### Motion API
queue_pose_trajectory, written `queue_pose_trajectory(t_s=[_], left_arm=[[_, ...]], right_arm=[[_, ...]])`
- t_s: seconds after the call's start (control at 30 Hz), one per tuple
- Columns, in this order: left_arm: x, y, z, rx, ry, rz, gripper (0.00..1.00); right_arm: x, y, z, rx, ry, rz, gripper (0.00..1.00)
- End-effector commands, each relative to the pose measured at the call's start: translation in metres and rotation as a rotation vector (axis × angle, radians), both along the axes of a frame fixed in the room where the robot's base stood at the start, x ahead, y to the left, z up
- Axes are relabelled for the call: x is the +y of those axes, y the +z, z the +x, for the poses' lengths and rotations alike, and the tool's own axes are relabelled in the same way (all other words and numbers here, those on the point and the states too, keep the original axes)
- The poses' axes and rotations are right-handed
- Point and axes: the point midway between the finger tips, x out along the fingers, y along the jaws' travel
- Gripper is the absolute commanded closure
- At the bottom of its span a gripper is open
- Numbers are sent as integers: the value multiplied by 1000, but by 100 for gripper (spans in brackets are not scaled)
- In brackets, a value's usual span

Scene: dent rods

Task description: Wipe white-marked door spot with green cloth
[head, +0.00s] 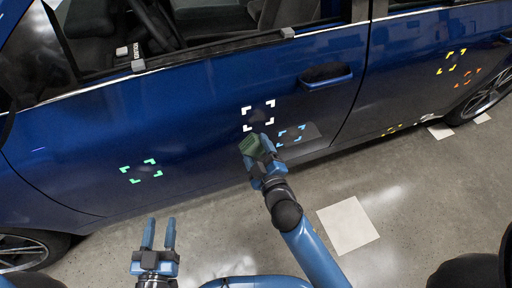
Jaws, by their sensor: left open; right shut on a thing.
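The blue car door (200,120) fills the upper middle of the head view. A white-cornered mark (258,115) frames a dark spot on it. My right gripper (258,152) is shut on a green cloth (251,146), just below the white mark. Whether the cloth touches the door cannot be told. My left gripper (159,235) is open and empty, low in the view, below the door and apart from it.
Other marks on the car are teal (141,171) to the left, light blue (291,135) close to the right gripper, and yellow (453,62) and orange (467,77) at far right. The door handle (327,76) sticks out. A pale square (347,225) lies on the floor.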

Motion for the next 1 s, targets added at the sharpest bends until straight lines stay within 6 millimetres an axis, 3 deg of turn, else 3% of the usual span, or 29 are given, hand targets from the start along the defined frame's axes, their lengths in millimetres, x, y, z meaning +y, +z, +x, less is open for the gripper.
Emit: queue_pose_trajectory(t_s=[0.57, 1.0], left_arm=[[0, 2, 0, 0, 0, 0, 57], [0, 9, 0, 0, 0, 0, 57]], right_arm=[[2, 1, 6, 0, 1, 1, 57], [14, -1, 44, -1, 1, 1, 57]])
